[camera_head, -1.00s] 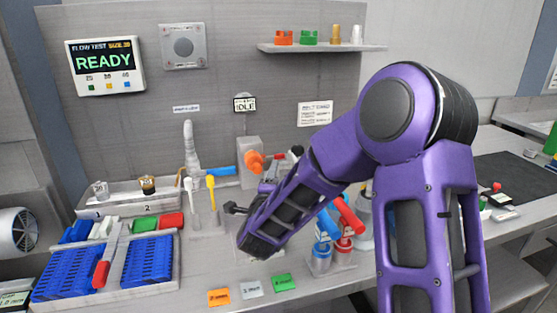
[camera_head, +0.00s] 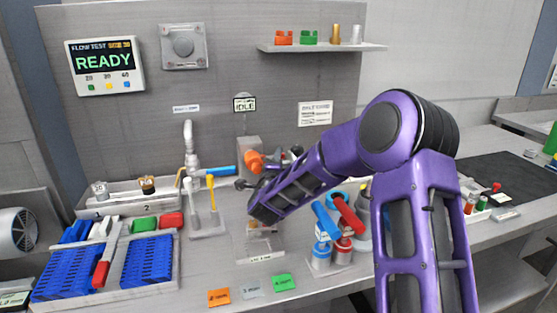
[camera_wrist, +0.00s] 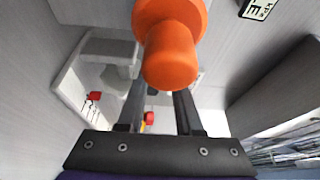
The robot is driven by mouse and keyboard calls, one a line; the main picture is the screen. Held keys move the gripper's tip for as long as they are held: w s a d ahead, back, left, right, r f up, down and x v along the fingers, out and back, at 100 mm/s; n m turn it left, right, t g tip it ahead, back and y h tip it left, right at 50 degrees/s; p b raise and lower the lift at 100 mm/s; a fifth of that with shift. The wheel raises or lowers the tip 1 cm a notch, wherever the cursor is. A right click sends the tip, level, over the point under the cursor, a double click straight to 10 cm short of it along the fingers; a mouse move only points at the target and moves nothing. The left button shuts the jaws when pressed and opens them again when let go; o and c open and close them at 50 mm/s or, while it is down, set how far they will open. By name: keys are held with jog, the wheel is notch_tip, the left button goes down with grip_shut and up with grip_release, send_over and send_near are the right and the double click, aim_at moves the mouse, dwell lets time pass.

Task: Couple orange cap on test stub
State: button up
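An orange cap-like piece (camera_head: 254,161) with a wide collar and a narrower round end is at the front of a grey upright block (camera_head: 249,148) on the bench. In the wrist view the orange piece (camera_wrist: 170,58) is large and covers the far ends of my fingers. My gripper (camera_wrist: 163,92) points at it, with its two dark fingers apart lower down. I cannot tell whether the tips touch or hold it. In the head view my gripper is mostly hidden by my purple forearm. The test stub cannot be clearly told apart from the block.
A tap (camera_head: 190,150) and a blue pipe (camera_head: 221,171) are left of the block. Blue racks (camera_head: 147,262) fill the bench's left. Orange, white and green labels (camera_head: 251,289) lie along the front edge.

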grip_shut()
jog(key=shift+s+a+m+g+h, duration=0.1)
jog(key=shift+s+m+g+h, duration=0.25)
jog(key=shift+m+h, duration=0.55)
jog(key=shift+s+a+m+g+h, duration=0.15)
jog(key=shift+m+g+h, duration=0.45)
jog(key=shift+h, duration=0.65)
jog(key=shift+s+a+m+g+h, duration=0.1)
jog(key=shift+s+m+g+h, duration=0.25)
jog(key=shift+m+h, duration=0.6)
jog(key=shift+o, duration=1.8)
grip_release()
jog(key=shift+w, duration=0.1)
jog(key=shift+r, duration=0.1)
